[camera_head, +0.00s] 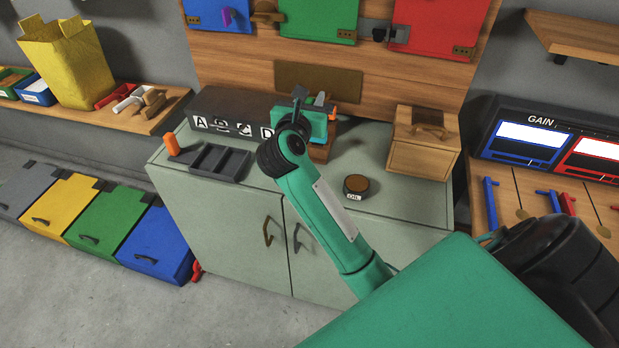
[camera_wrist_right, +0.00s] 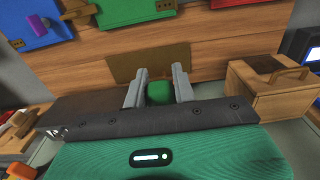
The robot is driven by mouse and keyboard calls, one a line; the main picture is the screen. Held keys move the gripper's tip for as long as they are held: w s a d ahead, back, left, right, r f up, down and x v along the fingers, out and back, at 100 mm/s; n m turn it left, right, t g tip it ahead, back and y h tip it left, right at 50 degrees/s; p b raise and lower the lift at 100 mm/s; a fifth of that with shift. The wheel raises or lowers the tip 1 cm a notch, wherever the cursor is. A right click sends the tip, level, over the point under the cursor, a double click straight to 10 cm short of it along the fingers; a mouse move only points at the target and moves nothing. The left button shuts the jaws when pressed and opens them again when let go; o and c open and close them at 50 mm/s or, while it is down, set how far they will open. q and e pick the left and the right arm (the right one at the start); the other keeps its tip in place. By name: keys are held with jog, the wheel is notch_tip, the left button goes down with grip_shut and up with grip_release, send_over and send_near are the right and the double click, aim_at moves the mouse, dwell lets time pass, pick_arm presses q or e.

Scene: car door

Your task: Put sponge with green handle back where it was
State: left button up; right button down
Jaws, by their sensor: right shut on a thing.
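My right gripper (camera_head: 318,100) is above the back of the grey-green cabinet (camera_head: 230,215), in front of the wooden back panel. In the wrist view its two grey fingers (camera_wrist_right: 157,88) are closed on a green handle (camera_wrist_right: 158,93), the only part of the sponge that shows clearly there. My wrist hides the rest of the sponge. In the head view a brown block-like thing (camera_head: 321,154) shows just below the gripper; I cannot tell whether it is part of the sponge. My left gripper is not in view.
A dark box lettered A to D (camera_head: 232,112) and a dark divided tray (camera_head: 218,162) are left of the gripper. A round tin (camera_head: 357,187) and a wooden box (camera_head: 424,155) are to the right. The cabinet top between tin and wooden box is clear.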

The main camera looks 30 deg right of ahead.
notch_tip(320, 180, down, 19)
jog(key=shift+f+p, duration=0.1)
jog(key=shift+p, duration=0.35)
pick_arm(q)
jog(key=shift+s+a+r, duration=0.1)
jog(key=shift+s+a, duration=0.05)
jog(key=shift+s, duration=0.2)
